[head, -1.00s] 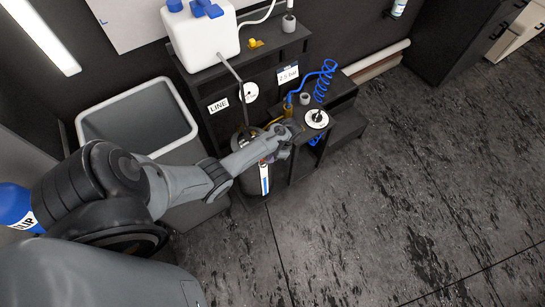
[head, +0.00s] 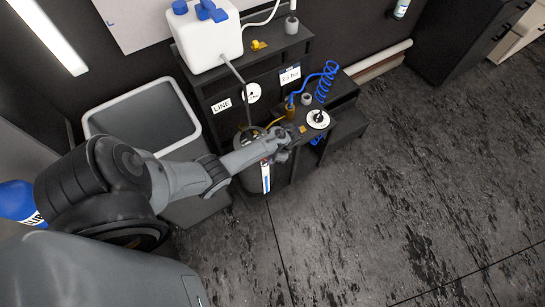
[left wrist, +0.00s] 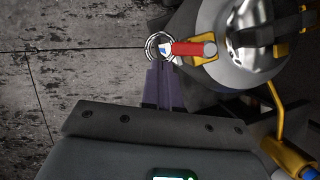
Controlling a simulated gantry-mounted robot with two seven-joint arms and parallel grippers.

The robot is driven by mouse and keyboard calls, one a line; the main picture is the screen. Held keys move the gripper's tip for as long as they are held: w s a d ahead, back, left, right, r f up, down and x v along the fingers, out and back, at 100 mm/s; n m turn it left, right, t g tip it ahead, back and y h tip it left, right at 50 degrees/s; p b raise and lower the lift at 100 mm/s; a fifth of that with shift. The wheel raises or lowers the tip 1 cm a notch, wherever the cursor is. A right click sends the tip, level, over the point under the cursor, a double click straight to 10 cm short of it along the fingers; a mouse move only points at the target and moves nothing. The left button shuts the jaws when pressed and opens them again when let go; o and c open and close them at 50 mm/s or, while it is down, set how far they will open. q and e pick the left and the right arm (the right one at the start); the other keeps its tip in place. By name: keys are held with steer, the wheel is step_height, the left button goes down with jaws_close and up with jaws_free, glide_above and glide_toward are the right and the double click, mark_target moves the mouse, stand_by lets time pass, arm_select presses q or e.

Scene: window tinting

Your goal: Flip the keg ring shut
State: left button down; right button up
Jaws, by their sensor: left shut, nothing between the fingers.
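The dark keg (head: 251,181) stands at the front of the black bench in the head view, with a white, blue and red strip on its side. In the left wrist view its silver top (left wrist: 238,62) is at the upper right. A red tab (left wrist: 194,48) sticks out from the top to the left, ending at a bright metal ring (left wrist: 151,44). My left gripper (head: 279,152) is over the right side of the keg. In the left wrist view its fingers (left wrist: 162,66) are shut and empty, their tips right at the ring; contact is unclear. My right gripper is not seen.
A grey bin (head: 190,132) stands left of the keg. The bench carries a white canister (head: 206,38), a coiled blue hose (head: 326,84) and a white round dial (head: 318,119). Brass tubing (left wrist: 281,130) runs beside the keg top. The floor at right is clear.

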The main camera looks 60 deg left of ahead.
mark_target(262, 165)
arm_select(q)
steer(key=shift+s+d+r+m+y+p, duration=0.1)
steer(key=shift+s+r+m+y+p, duration=0.1)
steer(key=shift+s+m+p, duration=0.4)
steer(key=shift+s+r+m+y+p, duration=0.1)
steer(key=shift+s+m+y+p, duration=0.1)
steer(key=shift+m+p, duration=0.65)
steer(key=m+p, duration=0.1)
steer(key=s+m+t+p, duration=0.1)
steer(key=shift+s+f+y+p, duration=0.15)
steer(key=shift+s+y+p, duration=0.15)
steer(key=shift+y, duration=0.1)
steer(key=m, duration=0.1)
steer(key=s+m+p, duration=0.1)
steer(key=shift+s+a+m+t+y+p, duration=0.2)
steer(key=shift+a+m+t+y+p, duration=0.1)
steer(key=shift+m+t, duration=0.1)
steer(key=s+m, duration=0.1)
steer(key=m, duration=0.1)
steer(key=s+a+m+t+p, duration=0.1)
steer(key=m, duration=0.1)
steer(key=shift+s+a+f+y+p, duration=0.1)
steer(key=shift+a+f+y+p, duration=0.1)
steer(key=shift+y+p, duration=0.1)
steer(key=shift+s+a, duration=0.2)
steer(key=shift+d, duration=0.1)
